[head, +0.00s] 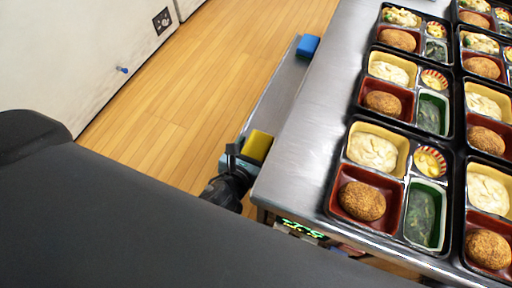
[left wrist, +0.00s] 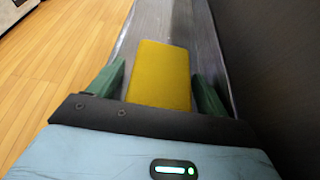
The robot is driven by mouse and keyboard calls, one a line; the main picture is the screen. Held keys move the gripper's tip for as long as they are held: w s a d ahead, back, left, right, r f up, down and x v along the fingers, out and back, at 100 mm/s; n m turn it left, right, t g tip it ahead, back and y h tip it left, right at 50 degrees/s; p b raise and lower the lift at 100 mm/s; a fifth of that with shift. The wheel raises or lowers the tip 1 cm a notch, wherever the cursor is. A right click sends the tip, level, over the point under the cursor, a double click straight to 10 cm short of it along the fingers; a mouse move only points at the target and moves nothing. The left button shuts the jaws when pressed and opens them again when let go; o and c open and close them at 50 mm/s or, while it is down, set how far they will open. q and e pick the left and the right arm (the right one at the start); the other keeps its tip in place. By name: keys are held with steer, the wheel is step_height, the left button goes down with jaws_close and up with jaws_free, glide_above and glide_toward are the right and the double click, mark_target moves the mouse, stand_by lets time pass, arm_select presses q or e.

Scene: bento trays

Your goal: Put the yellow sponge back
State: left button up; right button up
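The yellow sponge (head: 257,146) lies at the near end of a narrow grey ledge beside the metal table. It also shows in the left wrist view (left wrist: 160,75), lying between the two green fingers. My left gripper (head: 240,160) is at the sponge, partly hidden by my dark arm in the head view. In the left wrist view the gripper (left wrist: 160,82) is open around the sponge, with a narrow gap showing at each finger. Where the sponge's near end meets the gripper is hidden. My right gripper is not in view.
A blue sponge (head: 308,45) lies at the far end of the ledge (head: 277,97). The steel table (head: 300,140) rises right beside it, with several filled bento trays (head: 333,190) on the right. Open wooden floor (head: 190,100) lies to the left, up to a white wall.

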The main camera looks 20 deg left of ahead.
arm_select(q)
steer(key=shift+s+r, duration=0.1)
steer(key=shift+r, duration=0.1)
steer(key=p+v, duration=0.1)
steer(key=v, duration=1)
steer(key=shift+s, duration=0.35)
steer(key=shift+r, duration=0.15)
